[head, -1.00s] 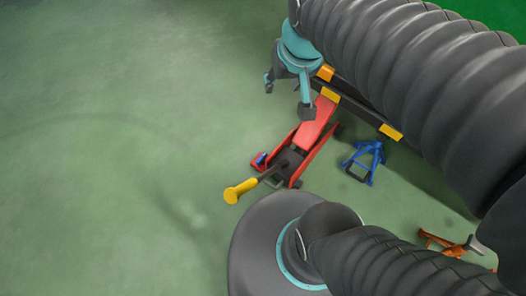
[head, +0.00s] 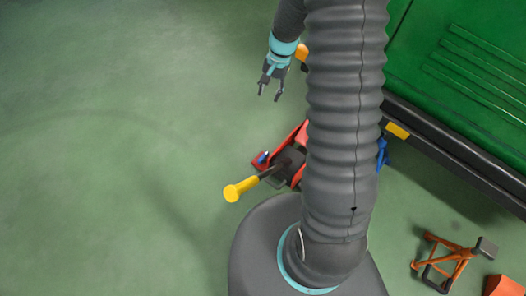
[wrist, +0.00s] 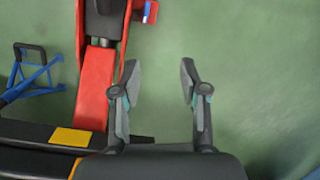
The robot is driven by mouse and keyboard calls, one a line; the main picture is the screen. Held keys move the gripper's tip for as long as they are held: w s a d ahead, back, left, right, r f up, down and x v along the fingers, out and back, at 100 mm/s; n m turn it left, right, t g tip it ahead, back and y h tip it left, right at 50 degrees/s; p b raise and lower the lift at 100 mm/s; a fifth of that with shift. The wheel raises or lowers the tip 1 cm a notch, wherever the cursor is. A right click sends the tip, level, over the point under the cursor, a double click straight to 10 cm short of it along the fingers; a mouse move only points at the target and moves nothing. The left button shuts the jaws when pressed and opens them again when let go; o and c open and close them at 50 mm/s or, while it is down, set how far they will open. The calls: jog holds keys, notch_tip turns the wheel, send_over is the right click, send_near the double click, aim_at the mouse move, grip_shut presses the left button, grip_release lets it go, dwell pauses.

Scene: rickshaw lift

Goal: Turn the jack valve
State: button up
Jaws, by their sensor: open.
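The red floor jack (head: 298,137) stands on the floor, partly hidden behind my arm in the head view. Its red lift arm (wrist: 97,85) shows at the left of the wrist view. A small blue-and-red part (head: 263,157), possibly the valve, sits at the jack's rear left corner; it also shows at the top of the wrist view (wrist: 150,11). The yellow-ended handle (head: 240,190) sticks out from the jack's rear. My gripper (head: 270,93) is open and empty, up and left of the jack in the head view. In the wrist view its fingers (wrist: 159,75) are spread over bare floor, right of the jack.
A blue jack stand (head: 383,153) is mostly hidden behind my arm; it shows in the wrist view (wrist: 37,73). The dark rickshaw frame (head: 450,150) with yellow pads and a green body (head: 470,60) fills the upper right. An orange stand (head: 447,260) lies lower right. The left floor is clear.

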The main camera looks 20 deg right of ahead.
aim_at(264, 156)
notch_tip(264, 156, down, 23)
jog(key=d+m+g+y+b, duration=0.1)
jog(key=d+m+g+b, duration=0.1)
jog(key=m, duration=0.2)
jog(key=x, duration=1.3)
jog(key=shift+w+a+f, duration=0.15)
jog(key=shift+a+f, duration=0.2)
jog(key=shift+a, duration=0.05)
grip_shut()
